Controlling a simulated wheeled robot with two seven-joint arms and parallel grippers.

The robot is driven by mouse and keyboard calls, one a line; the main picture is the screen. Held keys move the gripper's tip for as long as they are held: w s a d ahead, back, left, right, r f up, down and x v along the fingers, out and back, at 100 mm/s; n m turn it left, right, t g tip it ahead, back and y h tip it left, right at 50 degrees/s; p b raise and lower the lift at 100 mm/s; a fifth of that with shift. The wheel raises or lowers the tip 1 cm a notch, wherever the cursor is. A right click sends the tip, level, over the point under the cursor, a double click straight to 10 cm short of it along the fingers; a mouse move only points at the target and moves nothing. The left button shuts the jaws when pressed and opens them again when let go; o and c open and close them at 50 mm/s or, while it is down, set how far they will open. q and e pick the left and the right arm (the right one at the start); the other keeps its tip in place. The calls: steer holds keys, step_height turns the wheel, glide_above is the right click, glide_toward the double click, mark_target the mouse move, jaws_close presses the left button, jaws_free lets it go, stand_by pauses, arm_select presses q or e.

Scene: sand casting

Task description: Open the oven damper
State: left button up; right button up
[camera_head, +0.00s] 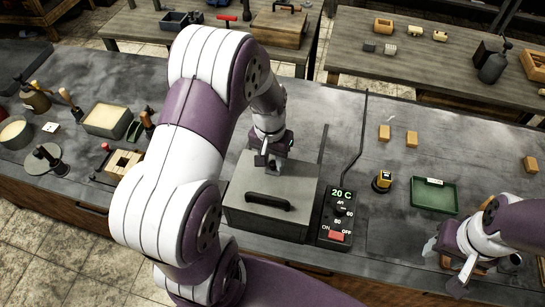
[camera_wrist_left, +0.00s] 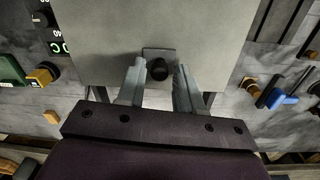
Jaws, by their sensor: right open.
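The oven (camera_head: 265,213) is a grey box with a black front handle (camera_head: 268,202) on the dark workbench. In the left wrist view, the damper knob (camera_wrist_left: 159,68), small, round and black, sits on a dark plate at the edge of the oven's grey top (camera_wrist_left: 155,25). My left gripper (camera_head: 267,162) is over the back of the oven top. In the wrist view its open fingers (camera_wrist_left: 160,82) stand on either side of the knob, with gaps visible. The head view hides the knob behind this gripper. My right gripper (camera_head: 443,268) is open near the bench's front edge at the right.
A control box (camera_head: 341,216) reading 20 C, with a red switch, stands right of the oven. Beyond it are a small yellow-and-black item (camera_head: 382,181), a green tray (camera_head: 434,196) and orange blocks. Pots, tools and a wooden mould (camera_head: 122,163) crowd the left side.

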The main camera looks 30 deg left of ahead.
mark_target(289, 173)
arm_select(q)
jaws_close()
steer(key=shift+w+d+p, duration=0.15)
steer(key=shift+w+d, duration=0.1)
steer(key=shift+d, duration=0.7)
steer(key=shift+w+d+p, duration=0.15)
steer(key=shift+w+d, duration=0.1)
steer(key=shift+d, duration=0.7)
steer(key=shift+a, duration=0.15)
steer(key=shift+o, duration=1.5)
jaws_free()
steer(key=shift+o, duration=0.3)
steer(key=shift+d+r, duration=0.1)
steer(key=shift+d, duration=0.2)
step_height(289, 173, up, 13)
steer(key=b, duration=0.1)
steer(key=shift+a, duration=0.25)
steer(key=shift+f, duration=0.2)
